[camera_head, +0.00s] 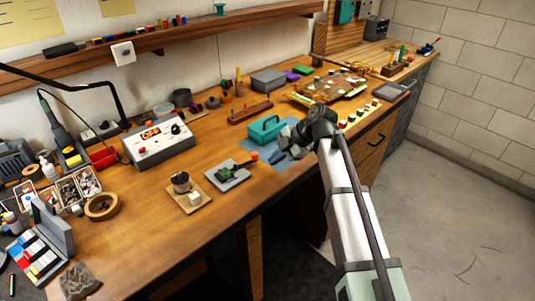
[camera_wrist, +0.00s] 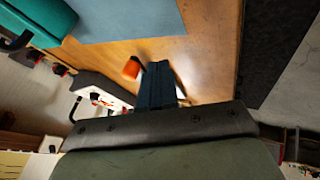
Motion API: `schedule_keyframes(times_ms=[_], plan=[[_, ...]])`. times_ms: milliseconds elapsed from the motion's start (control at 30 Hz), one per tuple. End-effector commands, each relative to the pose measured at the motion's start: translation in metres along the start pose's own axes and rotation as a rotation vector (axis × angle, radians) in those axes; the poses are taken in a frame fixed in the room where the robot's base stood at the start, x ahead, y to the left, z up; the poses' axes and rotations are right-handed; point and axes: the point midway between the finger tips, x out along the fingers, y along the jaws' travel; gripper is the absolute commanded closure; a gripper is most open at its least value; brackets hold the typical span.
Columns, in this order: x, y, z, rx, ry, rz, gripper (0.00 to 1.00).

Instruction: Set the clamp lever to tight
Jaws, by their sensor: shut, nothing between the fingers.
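The clamp looks to be the small grey plate (camera_head: 228,174) with a short lever on the front half of the bench. The lever ends in an orange-red knob (camera_head: 254,156). In the wrist view the orange knob (camera_wrist: 131,68) shows just left of my fingertips; whether they touch it I cannot tell. My gripper (camera_head: 276,157) is over the blue mat, to the right of the knob in the head view. Its dark fingers (camera_wrist: 158,66) are together and empty. The rest of the clamp is largely hidden behind the gripper in the wrist view.
A teal toolbox (camera_head: 266,129) stands on the blue mat (camera_head: 258,166) behind my gripper. A board with a small pot (camera_head: 181,183) lies left of the clamp. A power supply (camera_head: 160,139) stands farther back left. The bench's front edge is close by.

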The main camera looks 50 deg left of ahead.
Motion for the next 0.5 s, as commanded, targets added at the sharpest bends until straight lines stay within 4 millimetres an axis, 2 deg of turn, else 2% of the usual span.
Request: schedule_keyframes(times_ms=[100, 300, 500], plan=[[-0.027, 0.004, 0.002, -0.001, -0.001, 0.002, 1.0], [-0.063, 0.008, 0.005, -0.001, -0.001, 0.001, 1.0], [-0.088, 0.01, 0.006, -0.002, 0.001, 0.0, 1.0]])
